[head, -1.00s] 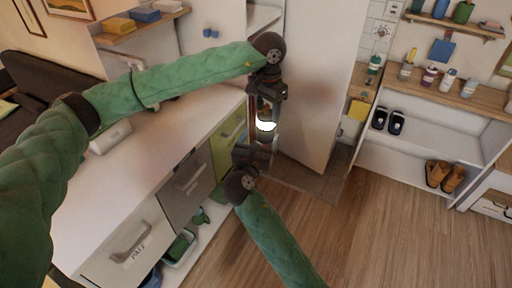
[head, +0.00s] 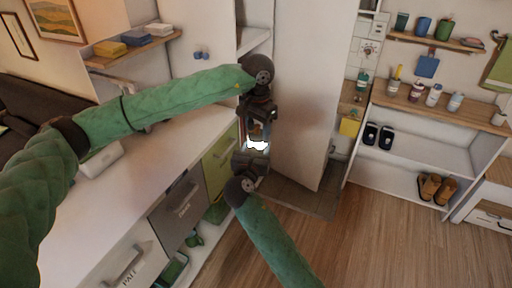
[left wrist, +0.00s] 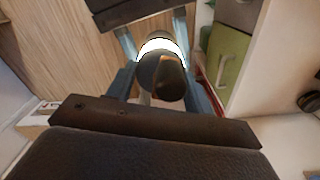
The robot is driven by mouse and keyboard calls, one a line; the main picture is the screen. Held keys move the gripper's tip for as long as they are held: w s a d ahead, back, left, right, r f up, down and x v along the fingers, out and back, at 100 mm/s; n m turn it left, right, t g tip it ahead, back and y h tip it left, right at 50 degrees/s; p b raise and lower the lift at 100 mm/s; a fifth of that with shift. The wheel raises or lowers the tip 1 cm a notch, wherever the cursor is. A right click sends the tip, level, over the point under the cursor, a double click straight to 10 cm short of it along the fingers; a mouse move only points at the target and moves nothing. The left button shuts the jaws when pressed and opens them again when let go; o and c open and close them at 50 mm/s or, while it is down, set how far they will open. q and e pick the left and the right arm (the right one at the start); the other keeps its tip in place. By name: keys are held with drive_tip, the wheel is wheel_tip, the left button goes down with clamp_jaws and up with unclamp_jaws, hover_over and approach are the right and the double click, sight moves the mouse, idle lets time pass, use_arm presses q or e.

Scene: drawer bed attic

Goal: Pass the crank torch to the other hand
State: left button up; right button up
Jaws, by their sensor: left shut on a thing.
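The crank torch (head: 257,145) is dark with a bright white glowing band. My left gripper (head: 258,128) is shut on it from above, beside the green-fronted drawer. In the left wrist view the torch (left wrist: 160,72) points its dark round end at the camera, between my left gripper's blue-grey fingers (left wrist: 160,85). My right gripper (head: 252,157) comes from below, directly under the torch's glowing end. In the left wrist view its two fingers (left wrist: 153,36) stand apart on either side of the torch's far end. They look spread wider than the torch; any contact is hidden.
A white counter (head: 130,180) with drawers, one green (head: 221,152), stands at the left of the grippers. A tall white panel (head: 310,100) is just behind and right. A shelf unit (head: 430,150) with shoes and jars stands further right. Wooden floor (head: 360,240) is clear in front.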

use_arm(q)
drive_tip(key=o, duration=1.4)
drive_tip(key=shift+d, duration=0.1)
drive_tip(key=shift+o, duration=0.2)
